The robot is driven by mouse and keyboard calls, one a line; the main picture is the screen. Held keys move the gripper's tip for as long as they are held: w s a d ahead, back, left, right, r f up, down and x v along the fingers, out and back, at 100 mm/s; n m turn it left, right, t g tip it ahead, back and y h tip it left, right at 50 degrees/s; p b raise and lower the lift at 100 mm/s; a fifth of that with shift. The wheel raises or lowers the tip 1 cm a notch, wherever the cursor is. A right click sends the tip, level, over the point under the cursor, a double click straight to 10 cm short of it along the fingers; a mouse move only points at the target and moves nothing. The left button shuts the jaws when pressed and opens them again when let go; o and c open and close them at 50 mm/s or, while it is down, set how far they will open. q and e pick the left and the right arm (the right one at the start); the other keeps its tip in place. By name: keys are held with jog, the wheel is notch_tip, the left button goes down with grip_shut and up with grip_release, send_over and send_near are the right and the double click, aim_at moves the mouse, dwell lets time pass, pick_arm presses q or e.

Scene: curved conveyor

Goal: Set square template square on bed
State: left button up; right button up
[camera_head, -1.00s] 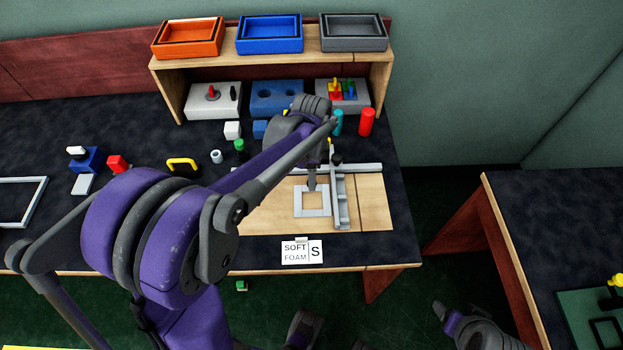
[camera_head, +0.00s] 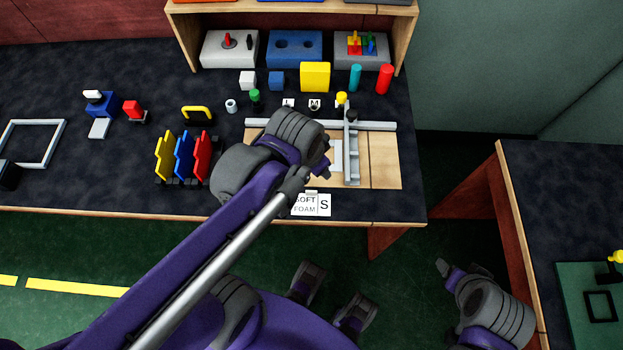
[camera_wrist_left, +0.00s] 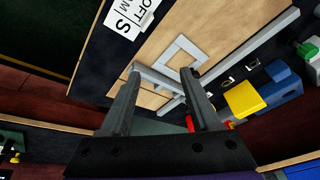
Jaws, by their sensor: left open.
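The square template (camera_wrist_left: 168,49) is a light grey square frame with a square hole. It lies on the pale wooden bed (camera_wrist_left: 215,20), beside the grey metal rails. In the head view only a strip of the template (camera_head: 337,155) shows left of the short rail (camera_head: 352,155); my left arm hides the rest. The bed (camera_head: 385,160) has a long rail (camera_head: 375,126) along its back. My left gripper (camera_wrist_left: 162,73) is open, its fingertips near the template with nothing between them; whether they touch it I cannot tell. My right gripper (camera_head: 442,268) is low at the right, its jaws unclear.
A "SOFT FOAM S" card (camera_head: 311,205) lies at the bed's front. A yellow block (camera_head: 315,76), teal cylinder (camera_head: 355,77) and red cylinder (camera_head: 384,79) stand behind. Coloured upright plates (camera_head: 183,157) stand left of my wrist. A second table (camera_head: 560,200) is at the right.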

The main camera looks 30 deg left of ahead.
pick_arm(q)
jog(key=s+f+n, duration=0.1)
jog(key=s+d+n, duration=0.1)
jog(key=s+f+n+t, duration=0.1)
jog(key=s, duration=0.1)
jog(key=shift+d+f, duration=0.15)
jog(key=shift+f, duration=0.15)
notch_tip(320, 180, up, 8)
jog(key=w+p, duration=0.1)
jog(key=p, duration=0.5)
jog(key=shift+w+f+t+p, duration=0.2)
jog(key=shift+w+t+p, duration=0.1)
jog(key=shift+w, duration=0.05)
